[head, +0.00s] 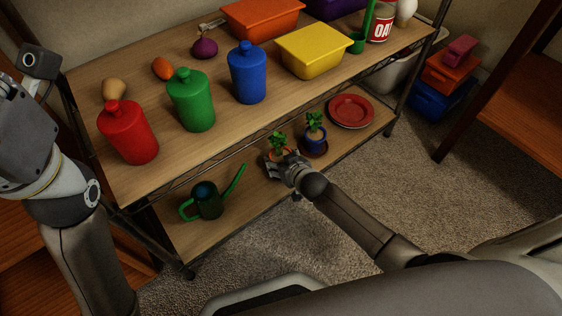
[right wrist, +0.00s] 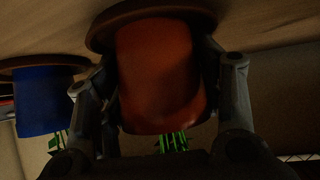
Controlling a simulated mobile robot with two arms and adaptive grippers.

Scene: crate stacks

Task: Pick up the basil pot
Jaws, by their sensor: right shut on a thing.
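Two potted green plants stand on the lower shelf in the head view. One is in an orange pot (head: 281,155), the other in a blue pot (head: 315,134). No label tells which is basil. My right gripper (head: 285,163) is shut on the orange pot. In the right wrist view, seen upside down, its fingers clasp both sides of the orange pot (right wrist: 158,75). Its base is against a brown saucer (right wrist: 100,32), with no clear gap. Its leaves (right wrist: 174,142) show at the bottom. My left arm shows at the left, but its fingers are not in view.
The blue pot (right wrist: 38,103) stands close beside, on its own saucer. A green watering can (head: 207,203) and a red plate (head: 351,111) share the lower shelf. The upper shelf (head: 150,180), carrying bottles and tubs, overhangs behind. Carpet in front is free.

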